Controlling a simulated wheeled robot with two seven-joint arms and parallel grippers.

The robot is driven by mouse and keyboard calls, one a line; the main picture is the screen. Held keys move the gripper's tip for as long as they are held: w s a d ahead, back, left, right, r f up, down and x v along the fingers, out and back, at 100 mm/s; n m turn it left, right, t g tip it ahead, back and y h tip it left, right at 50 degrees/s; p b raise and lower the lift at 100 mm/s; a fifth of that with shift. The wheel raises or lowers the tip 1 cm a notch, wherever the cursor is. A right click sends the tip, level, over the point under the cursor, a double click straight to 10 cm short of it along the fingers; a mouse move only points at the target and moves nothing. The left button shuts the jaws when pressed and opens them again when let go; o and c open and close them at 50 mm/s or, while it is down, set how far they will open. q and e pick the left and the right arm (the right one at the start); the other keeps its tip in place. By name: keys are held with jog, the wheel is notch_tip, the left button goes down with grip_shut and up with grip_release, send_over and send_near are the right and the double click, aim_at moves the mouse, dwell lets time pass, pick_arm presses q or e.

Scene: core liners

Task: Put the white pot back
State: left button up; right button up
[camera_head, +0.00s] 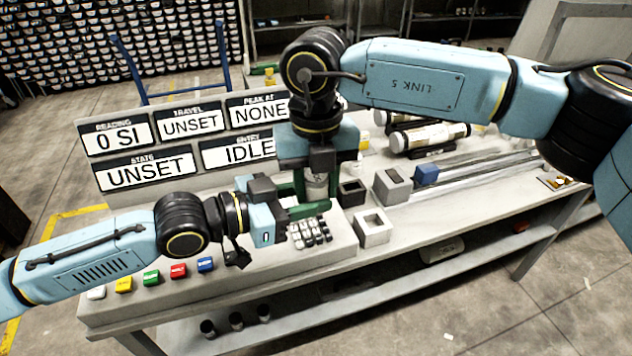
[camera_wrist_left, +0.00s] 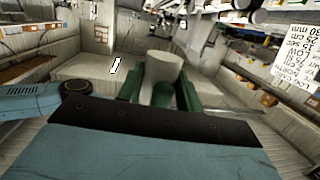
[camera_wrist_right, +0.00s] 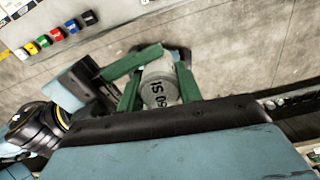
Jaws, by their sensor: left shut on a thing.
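The white pot (camera_head: 317,187) is a small pale cylinder above the bench, beside the grey keypad. My left gripper (camera_head: 308,207) reaches it from the left and is shut on it. In the left wrist view the pot (camera_wrist_left: 164,68) stands between the green fingers. My right gripper (camera_head: 317,178) points down over the pot from above. In the right wrist view the pot's round grey top (camera_wrist_right: 160,90) with dark lettering lies between the right fingers, with a gap at the left finger, so it looks open. The pot's underside is hidden.
A grey block with a square hole (camera_head: 373,228) and a black square holder (camera_head: 352,192) stand right of the pot. A blue block (camera_head: 426,174) sits on a rail. Display panels (camera_head: 190,122) stand behind. Several coloured buttons (camera_head: 151,277) line the front left edge.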

pick_arm(q)
jog(key=o, duration=1.1)
